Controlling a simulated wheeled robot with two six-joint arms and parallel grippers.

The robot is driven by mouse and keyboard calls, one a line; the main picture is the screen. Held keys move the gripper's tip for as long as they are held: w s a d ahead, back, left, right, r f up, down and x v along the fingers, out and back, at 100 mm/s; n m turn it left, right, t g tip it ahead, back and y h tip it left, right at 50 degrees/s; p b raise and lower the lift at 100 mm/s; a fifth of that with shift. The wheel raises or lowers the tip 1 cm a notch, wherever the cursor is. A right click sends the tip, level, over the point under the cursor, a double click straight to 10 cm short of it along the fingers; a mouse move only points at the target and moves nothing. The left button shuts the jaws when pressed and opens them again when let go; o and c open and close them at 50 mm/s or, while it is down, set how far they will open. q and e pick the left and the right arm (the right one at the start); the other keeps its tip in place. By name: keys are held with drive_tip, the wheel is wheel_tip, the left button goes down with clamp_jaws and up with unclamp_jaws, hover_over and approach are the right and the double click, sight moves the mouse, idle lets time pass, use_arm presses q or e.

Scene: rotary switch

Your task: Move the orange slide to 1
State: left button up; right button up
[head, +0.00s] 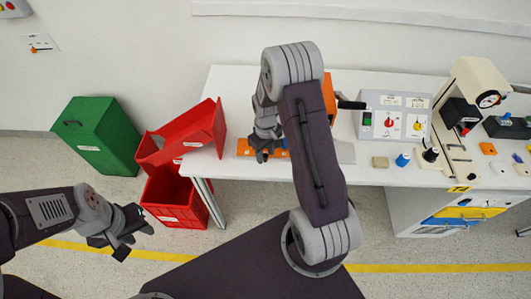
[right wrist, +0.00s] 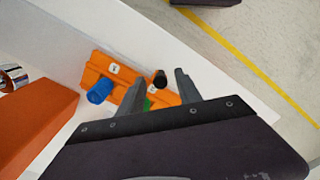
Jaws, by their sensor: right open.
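The orange slide unit (head: 244,148) lies at the front left of the white table, partly hidden by my right gripper in the head view. In the right wrist view the orange slide unit (right wrist: 95,72) has white labels, a blue knob (right wrist: 99,91), a dark round knob (right wrist: 160,78) and a bit of green. The label figures are too small to read. My right gripper (head: 266,153) is open over the unit; in its wrist view the fingers (right wrist: 160,82) stand either side of the dark knob, contact unclear. My left gripper (head: 134,240) hangs over the floor, away from the table.
An orange box (right wrist: 35,125) stands beside the slide unit. A panel with red and yellow switches (head: 395,118) and several small parts stand on the table's right. Red bins (head: 175,195) and a green box (head: 97,135) stand left of the table.

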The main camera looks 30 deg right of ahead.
clamp_jaws()
idle(1.3)
